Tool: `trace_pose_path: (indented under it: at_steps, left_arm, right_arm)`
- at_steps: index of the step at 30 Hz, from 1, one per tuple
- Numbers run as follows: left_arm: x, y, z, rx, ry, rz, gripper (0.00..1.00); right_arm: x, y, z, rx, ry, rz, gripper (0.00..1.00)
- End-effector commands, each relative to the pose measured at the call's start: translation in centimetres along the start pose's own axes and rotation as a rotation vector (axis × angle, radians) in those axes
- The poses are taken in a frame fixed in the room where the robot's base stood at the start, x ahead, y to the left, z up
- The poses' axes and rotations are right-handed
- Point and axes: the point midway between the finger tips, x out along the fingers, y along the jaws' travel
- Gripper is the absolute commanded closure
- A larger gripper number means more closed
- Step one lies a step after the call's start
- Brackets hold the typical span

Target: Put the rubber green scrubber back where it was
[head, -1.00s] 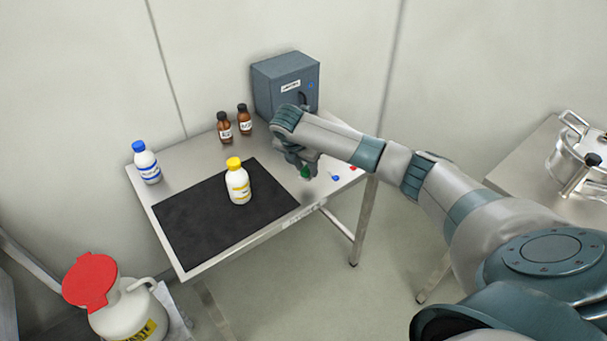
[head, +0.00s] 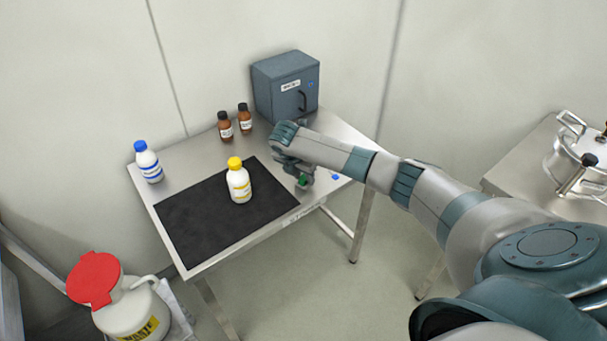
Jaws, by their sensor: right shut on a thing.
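The green scrubber (head: 303,182) shows as a small green piece at the tips of my right gripper (head: 301,178). My right gripper is shut on it, low over the right front part of the steel table (head: 206,145), just right of the black mat (head: 214,218). The fingers hide most of the scrubber, and I cannot tell whether it touches the table. My left gripper is not in view.
A yellow-capped bottle (head: 239,184) stands on the mat. A blue-capped bottle (head: 148,164), two brown bottles (head: 225,127) (head: 244,120) and a grey cabinet (head: 287,87) stand behind. A small blue item (head: 335,177) lies at the right edge. A red-lidded waste container (head: 130,308) is front left.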

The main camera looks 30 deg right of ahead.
Motion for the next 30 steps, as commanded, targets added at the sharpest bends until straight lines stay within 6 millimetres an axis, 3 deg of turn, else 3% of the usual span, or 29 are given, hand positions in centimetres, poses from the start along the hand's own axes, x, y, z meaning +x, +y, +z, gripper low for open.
trace_pose_path:
  at_steps: [10,11,12,13,23,30]
  left_arm:
    - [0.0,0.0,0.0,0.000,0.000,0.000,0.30]
    - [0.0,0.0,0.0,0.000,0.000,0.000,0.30]
    - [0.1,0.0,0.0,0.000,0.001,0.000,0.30]
    - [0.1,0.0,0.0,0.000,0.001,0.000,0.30]
    - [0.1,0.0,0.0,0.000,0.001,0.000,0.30]
    - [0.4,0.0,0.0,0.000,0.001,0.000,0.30]
  right_arm:
    - [0.3,0.0,-0.1,0.000,0.000,0.000,0.89]
    - [0.3,0.0,-0.1,0.000,0.000,0.000,0.61]
    - [0.3,0.0,-0.1,0.000,0.000,0.000,0.51]
    - [0.3,0.0,-0.1,0.000,0.000,0.000,0.49]
    - [0.2,0.0,0.0,0.000,-0.001,0.001,0.49]
    - [-1.4,0.1,0.1,0.000,-0.002,0.003,0.49]
